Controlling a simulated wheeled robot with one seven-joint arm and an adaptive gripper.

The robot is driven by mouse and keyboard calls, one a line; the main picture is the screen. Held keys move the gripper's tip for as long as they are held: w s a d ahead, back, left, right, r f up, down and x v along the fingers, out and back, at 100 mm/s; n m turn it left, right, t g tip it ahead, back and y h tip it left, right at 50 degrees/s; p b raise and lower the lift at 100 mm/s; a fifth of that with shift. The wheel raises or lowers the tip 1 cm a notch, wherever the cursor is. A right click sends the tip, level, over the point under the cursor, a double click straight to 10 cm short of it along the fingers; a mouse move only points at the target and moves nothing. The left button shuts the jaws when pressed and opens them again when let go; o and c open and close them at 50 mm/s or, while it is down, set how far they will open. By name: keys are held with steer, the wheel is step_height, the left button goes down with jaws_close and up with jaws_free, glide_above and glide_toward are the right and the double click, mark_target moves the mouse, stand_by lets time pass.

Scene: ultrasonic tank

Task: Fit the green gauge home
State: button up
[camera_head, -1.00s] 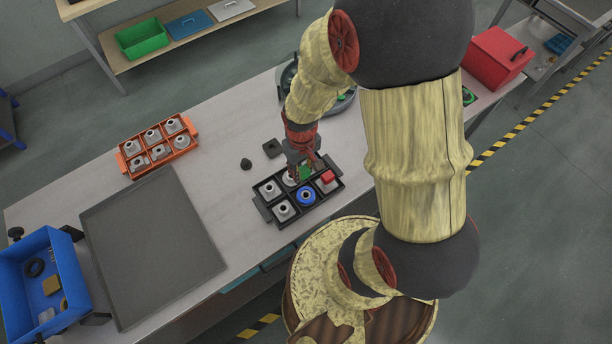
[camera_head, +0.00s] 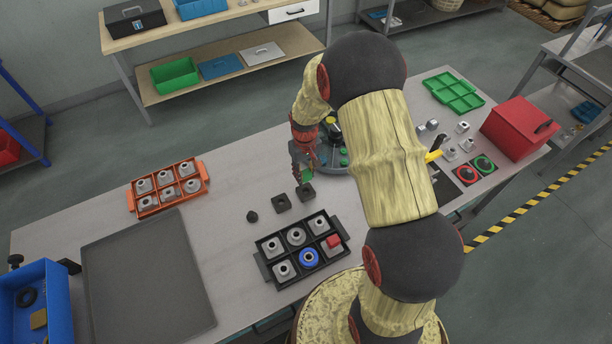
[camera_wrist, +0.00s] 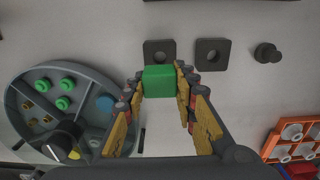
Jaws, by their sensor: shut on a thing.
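The green gauge (camera_wrist: 160,81) is a green block held between the fingertips of my gripper (camera_wrist: 168,88) in the wrist view. In the head view the gauge (camera_head: 307,175) shows as a small green patch below my gripper (camera_head: 303,165), partly hidden by the fingers. It is above the bench behind the black tray (camera_head: 264,274), close to two dark square blocks with holes. One block (camera_head: 306,193) is just in front of the gauge, the other (camera_head: 281,202) to its left. They also show in the wrist view, at centre (camera_wrist: 148,58) and right (camera_wrist: 200,60). Whether the gauge touches anything is unclear.
The black tray holds grey parts, a blue ring (camera_head: 309,258) and a red block (camera_head: 333,241). A black knob (camera_head: 252,217) stands left of the blocks. A round grey dish (camera_wrist: 30,88) with green pegs is beside my gripper. An orange tray (camera_head: 206,172) and grey mat (camera_head: 150,275) lie left.

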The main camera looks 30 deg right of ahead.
mark_target(305, 186)
steer(key=shift+f+b, duration=1.45)
steer(key=shift+f, duration=1.3)
steer(key=shift+s+f+b, duration=0.1)
steer(key=shift+f+b, duration=0.6)
steer(key=shift+f, duration=0.25)
steer(key=o, duration=1.2)
steer(key=shift+o, duration=0.2)
step_height(305, 186, up, 12)
